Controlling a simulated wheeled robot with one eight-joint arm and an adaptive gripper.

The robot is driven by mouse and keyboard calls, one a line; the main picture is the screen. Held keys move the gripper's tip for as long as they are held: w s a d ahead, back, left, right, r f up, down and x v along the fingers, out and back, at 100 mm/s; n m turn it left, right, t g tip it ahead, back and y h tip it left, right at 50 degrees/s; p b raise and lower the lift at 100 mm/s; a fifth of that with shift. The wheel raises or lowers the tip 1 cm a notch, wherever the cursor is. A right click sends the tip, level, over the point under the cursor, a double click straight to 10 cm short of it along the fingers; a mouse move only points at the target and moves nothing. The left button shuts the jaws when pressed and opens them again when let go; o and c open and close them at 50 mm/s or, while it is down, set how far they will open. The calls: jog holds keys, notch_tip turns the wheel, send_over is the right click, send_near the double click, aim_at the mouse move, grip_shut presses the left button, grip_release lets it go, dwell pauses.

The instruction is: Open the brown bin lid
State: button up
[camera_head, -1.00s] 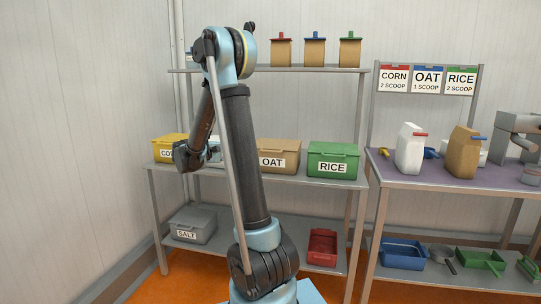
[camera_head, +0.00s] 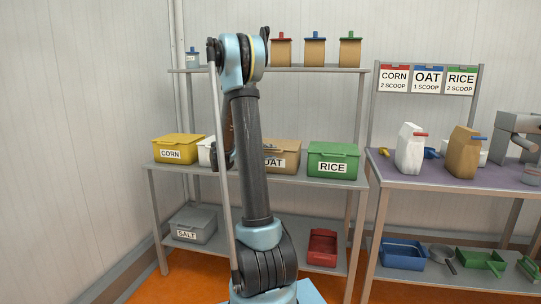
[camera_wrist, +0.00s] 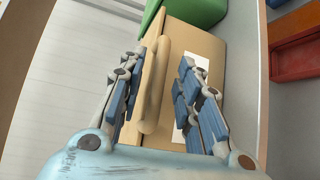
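The brown bin (camera_head: 284,156), with an OAT label partly covered by my arm, sits on the middle shelf in the head view. Its lid looks closed. In the wrist view the brown bin (camera_wrist: 226,65) lies below my gripper, with a long raised lid handle (camera_wrist: 153,85) along it. My gripper (camera_wrist: 162,62) is open, its blue-padded fingers on either side of the handle with visible gaps. Whether the fingers touch the lid is unclear. In the head view my gripper is mostly hidden behind my arm.
A green RICE bin (camera_head: 333,160) stands close to the right of the brown bin. A white bin (camera_head: 206,152) and a yellow CORN bin (camera_head: 178,148) stand to the left. The upper shelf (camera_head: 290,69) holds several containers above. A red bin (camera_head: 322,247) is below.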

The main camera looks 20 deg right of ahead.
jog(key=shift+x, duration=0.8)
jog(key=shift+s, duration=0.1)
grip_shut()
jog(key=shift+d+r, duration=0.1)
